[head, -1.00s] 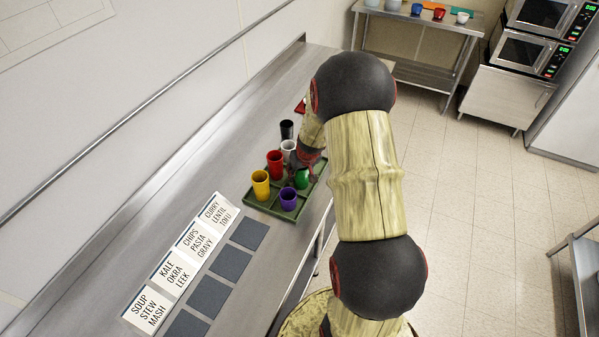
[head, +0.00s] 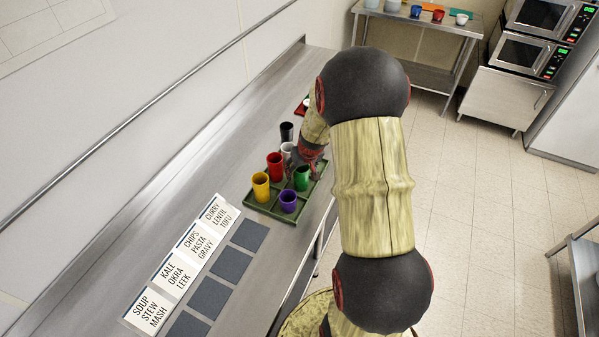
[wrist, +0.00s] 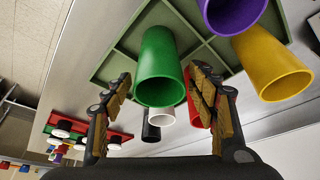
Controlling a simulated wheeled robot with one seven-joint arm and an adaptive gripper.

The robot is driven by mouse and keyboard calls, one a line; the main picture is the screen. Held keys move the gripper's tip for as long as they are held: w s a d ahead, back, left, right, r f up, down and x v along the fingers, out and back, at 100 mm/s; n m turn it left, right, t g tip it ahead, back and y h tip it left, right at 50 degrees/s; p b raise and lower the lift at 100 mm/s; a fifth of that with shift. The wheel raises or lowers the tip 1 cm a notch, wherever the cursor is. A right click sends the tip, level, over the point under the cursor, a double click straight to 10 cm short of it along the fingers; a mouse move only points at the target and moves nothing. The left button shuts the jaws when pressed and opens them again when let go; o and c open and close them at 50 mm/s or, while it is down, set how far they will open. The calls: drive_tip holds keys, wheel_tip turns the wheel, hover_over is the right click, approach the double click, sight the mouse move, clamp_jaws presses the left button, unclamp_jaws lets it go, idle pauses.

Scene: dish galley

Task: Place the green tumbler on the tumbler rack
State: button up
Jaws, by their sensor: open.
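The green tumbler (head: 302,179) stands upright in a compartment at the right edge of the green tumbler rack (head: 262,211), beside the purple tumbler (head: 288,201). In the wrist view the green tumbler (wrist: 158,68) is centred between and beyond the fingers, with the rack (wrist: 112,62) under it. My gripper (wrist: 160,80) is open and empty, with clear gaps to the tumbler on both sides. In the head view its wrist end is just behind the green tumbler; the fingertips are hard to make out there.
Yellow (head: 261,186), red (head: 275,166) and white (head: 287,149) tumblers stand close by; a black tumbler (head: 286,132) is behind. A red holder (wrist: 90,134) with white and black items lies further along the counter. Labelled cards (head: 182,258) and dark mats (head: 230,265) lie in front.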

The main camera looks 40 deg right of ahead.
drive_tip(key=v, duration=0.7)
drive_tip(key=shift+p, duration=0.35)
drive_tip(key=shift+s+a+r, duration=0.1)
drive_tip(key=shift+r, duration=0.3)
drive_tip(key=s+a+r+n+t+y, duration=0.1)
drive_tip(key=s+a+r+n, duration=0.25)
drive_tip(key=a+r, duration=1.35)
drive_tip(key=s+a+r, duration=0.2)
drive_tip(key=s+a, duration=0.4)
drive_tip(key=s, duration=0.1)
drive_tip(key=s+a+r+n, duration=0.1)
drive_tip(key=s+a+r, duration=0.2)
drive_tip(key=s+a, duration=0.4)
drive_tip(key=shift+s+y, duration=0.4)
drive_tip(key=shift+s, duration=0.25)
drive_tip(key=shift+f, duration=0.1)
